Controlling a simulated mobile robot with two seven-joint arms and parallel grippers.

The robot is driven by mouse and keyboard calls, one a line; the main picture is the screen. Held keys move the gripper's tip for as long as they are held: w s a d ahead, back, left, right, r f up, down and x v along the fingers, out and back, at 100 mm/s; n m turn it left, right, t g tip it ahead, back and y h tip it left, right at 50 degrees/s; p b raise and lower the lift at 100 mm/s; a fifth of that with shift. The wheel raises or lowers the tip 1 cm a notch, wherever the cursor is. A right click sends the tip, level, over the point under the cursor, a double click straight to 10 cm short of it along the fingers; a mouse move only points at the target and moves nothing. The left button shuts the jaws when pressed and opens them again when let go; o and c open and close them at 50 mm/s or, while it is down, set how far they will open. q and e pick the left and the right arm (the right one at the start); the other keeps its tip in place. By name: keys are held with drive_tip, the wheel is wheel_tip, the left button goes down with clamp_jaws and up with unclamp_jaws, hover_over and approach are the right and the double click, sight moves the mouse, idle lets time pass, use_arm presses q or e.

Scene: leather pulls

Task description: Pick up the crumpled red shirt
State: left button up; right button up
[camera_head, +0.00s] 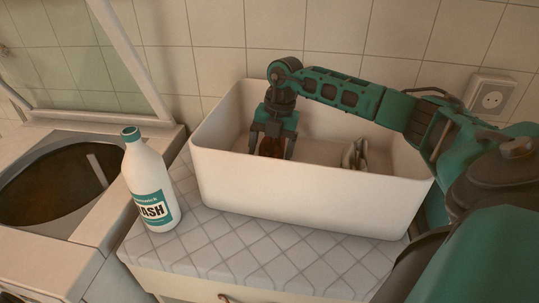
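A dark reddish-brown crumpled cloth, which looks like the red shirt (271,147), lies inside the white bin (310,190) towards its left side. The bin's front wall hides its lower part. My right gripper (272,148) reaches down into the bin from above. Its two fingers stand apart, one on each side of the visible cloth. Whether they touch it cannot be seen. My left gripper is not in view.
A pale grey-beige crumpled cloth (355,156) is in the bin's right part. A white bottle with a teal label (149,185) stands left of the bin on the tiled counter (270,255). An open-lidded washing machine (60,185) is at left.

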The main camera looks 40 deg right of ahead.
drive_tip(key=c, duration=0.9)
drive_tip(key=shift+c, duration=0.4)
drive_tip(key=shift+r, duration=0.2)
